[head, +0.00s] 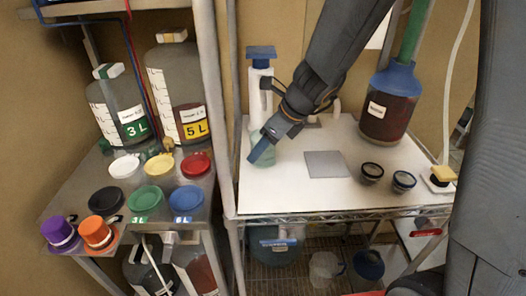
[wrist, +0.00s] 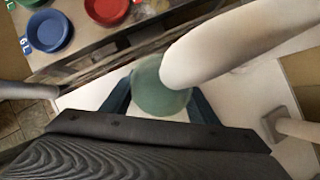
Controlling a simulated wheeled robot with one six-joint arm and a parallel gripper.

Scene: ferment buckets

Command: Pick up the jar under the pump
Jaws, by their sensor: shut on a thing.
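The pump (head: 260,95) is a tall white body with a blue cap, standing at the left back of the white table. A greenish translucent jar (head: 257,138) is under it. My gripper (head: 260,153) reaches down from the upper right with its blue fingers at the jar. In the wrist view the jar (wrist: 160,92) sits between the two blue fingers, which are shut on it. The white pump spout (wrist: 225,45) passes over the jar's right side and hides part of it. Whether the jar is clear of the tabletop cannot be told.
A grey square plate (head: 326,164) lies on the table (head: 300,195). Two small dark-rimmed cups (head: 371,172) stand right of it, before a large blue-topped jug (head: 390,105). A metal post (head: 208,70) separates the left shelf with coloured lids (head: 145,198).

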